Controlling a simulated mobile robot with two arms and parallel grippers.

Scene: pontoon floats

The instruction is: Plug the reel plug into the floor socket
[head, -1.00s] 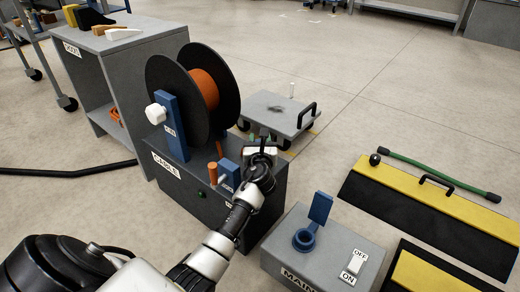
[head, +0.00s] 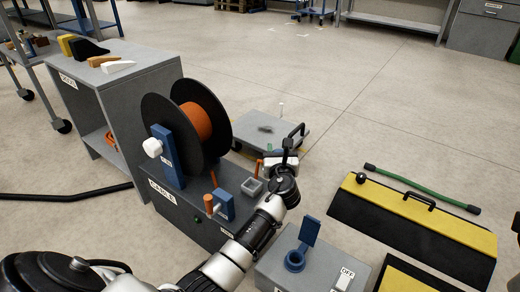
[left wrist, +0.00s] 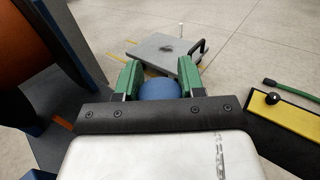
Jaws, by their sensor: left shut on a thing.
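My left gripper (head: 278,158) is raised just right of the cable reel box (head: 185,220). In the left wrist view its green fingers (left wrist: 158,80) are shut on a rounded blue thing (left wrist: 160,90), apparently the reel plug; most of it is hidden. A short orange piece, likely its cable, shows beside the gripper in the head view. The reel (head: 215,120) carries orange cable between black discs. The floor socket (head: 295,261) is a blue ring with its lid (head: 311,231) standing up, on the grey MAIN box (head: 275,278), in front of and below the gripper. My right gripper is out of view.
An empty grey square holder (head: 252,187) sits on the reel box. An ON/OFF switch (head: 343,280) is right of the socket. A grey platform with a black handle (head: 275,130) stands behind. Yellow-black ramps (head: 410,220) and a green tube (head: 420,188) lie right. A grey cabinet (head: 120,65) stands left.

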